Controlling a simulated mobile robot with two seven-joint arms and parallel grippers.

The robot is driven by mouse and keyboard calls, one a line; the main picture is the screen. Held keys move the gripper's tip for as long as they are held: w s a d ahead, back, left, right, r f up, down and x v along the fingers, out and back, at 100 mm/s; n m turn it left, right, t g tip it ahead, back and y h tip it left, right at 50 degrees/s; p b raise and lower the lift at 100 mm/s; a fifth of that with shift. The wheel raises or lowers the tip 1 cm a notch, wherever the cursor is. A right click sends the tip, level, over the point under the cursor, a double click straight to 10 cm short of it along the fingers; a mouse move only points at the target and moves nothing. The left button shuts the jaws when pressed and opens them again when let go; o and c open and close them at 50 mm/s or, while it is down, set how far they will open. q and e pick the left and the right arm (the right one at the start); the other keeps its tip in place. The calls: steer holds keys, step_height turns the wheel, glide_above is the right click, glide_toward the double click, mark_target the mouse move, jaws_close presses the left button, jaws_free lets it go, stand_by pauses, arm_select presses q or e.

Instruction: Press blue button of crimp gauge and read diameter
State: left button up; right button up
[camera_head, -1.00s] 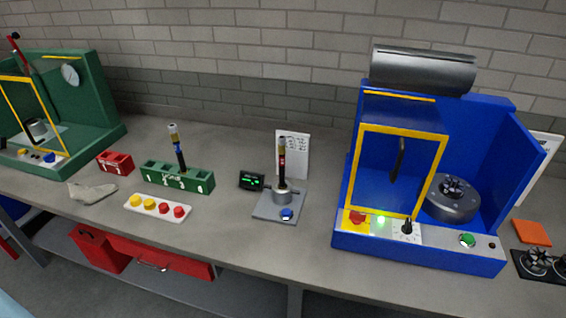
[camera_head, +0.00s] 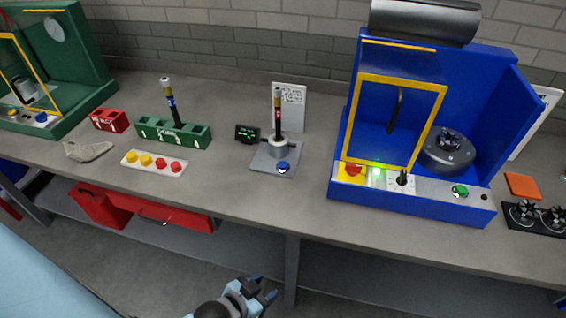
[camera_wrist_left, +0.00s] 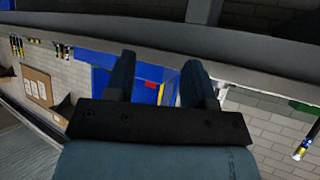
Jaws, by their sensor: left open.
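The crimp gauge is a grey plate (camera_head: 262,164) on the bench with a blue button (camera_head: 283,167) at its front right. A dark rod with a red band (camera_head: 277,118) stands upright in its round metal holder (camera_head: 278,146). A small black display (camera_head: 247,133) with green digits stands to its left; the digits are too small to read. My left gripper (camera_head: 268,286) is open and empty, low in front of the bench and below the gauge. Its two fingers (camera_wrist_left: 160,85) also show apart in the left wrist view. My right gripper is not in view.
A blue machine (camera_head: 410,209) with a yellow-framed guard stands right of the gauge. A green block (camera_head: 190,142) with another rod, a white strip of coloured buttons (camera_head: 135,164) and a red block (camera_head: 109,120) lie left. The bench in front of the gauge is clear.

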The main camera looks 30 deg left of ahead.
arm_select(q)
jaws_close()
stand_by(1.8)
